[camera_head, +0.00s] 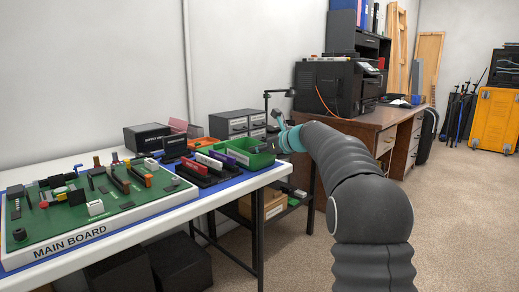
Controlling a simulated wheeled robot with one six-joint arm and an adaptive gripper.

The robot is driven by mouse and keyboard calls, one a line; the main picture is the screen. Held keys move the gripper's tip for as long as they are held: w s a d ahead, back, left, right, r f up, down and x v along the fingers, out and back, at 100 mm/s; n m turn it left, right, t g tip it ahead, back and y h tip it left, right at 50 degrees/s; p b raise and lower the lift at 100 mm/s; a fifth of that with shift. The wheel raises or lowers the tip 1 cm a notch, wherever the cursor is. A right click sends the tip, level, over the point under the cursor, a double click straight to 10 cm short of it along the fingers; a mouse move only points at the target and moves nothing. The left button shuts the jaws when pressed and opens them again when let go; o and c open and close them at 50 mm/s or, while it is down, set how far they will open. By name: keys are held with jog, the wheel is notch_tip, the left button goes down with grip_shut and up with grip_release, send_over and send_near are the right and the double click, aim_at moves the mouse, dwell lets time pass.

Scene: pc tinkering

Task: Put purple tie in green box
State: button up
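The green box (263,159) is an open tray at the right end of the white table. A small purple piece (229,158), which looks like the purple tie, shows at the black rack just left of the green box. I cannot tell whether it stands in a slot or lies against the rack. My gripper (278,121) is small and partly hidden at the end of my arm, past the teal wrist, to the right of and above the green box. I cannot see whether its fingers are open or hold anything.
The black rack (205,174) holds red and white pieces. A main board (95,208) with several parts fills the table's left. An orange box (203,143), a black box (146,137) and grey drawers (238,123) stand behind. A wooden desk (390,135) with a printer stands right.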

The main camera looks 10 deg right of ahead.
jog(key=shift+a+f, duration=0.15)
jog(key=shift+f, duration=0.75)
jog(key=shift+w+r, duration=0.1)
jog(key=shift+r, duration=0.05)
jog(key=shift+r, duration=0.55)
jog(key=r+p+v, duration=0.1)
jog(key=v, duration=1.1)
jog(key=s+a+f+n+g+h, duration=0.1)
jog(key=s+a+f+n, duration=0.2)
jog(key=s+n, duration=0.35)
jog(key=s+a+f+n+g+h, duration=0.1)
jog(key=s+a+f+n+g, duration=0.15)
jog(key=s, duration=0.65)
jog(key=s+a+f+n+g+h, duration=0.1)
jog(key=s+a+f+n+h, duration=0.15)
jog(key=s+n, duration=0.4)
jog(key=s+f+n+h, duration=0.1)
jog(key=s+f+n, duration=0.3)
jog(key=s, duration=0.3)
jog(key=s+d+f+n+h, duration=0.1)
jog(key=s+f+n, duration=0.3)
jog(key=s, duration=0.3)
jog(key=s+f+n+h, duration=0.1)
jog(key=s+f+n, duration=0.4)
jog(key=s, duration=0.3)
jog(key=shift+d+g, duration=0.35)
jog(key=shift+g, duration=0.1)
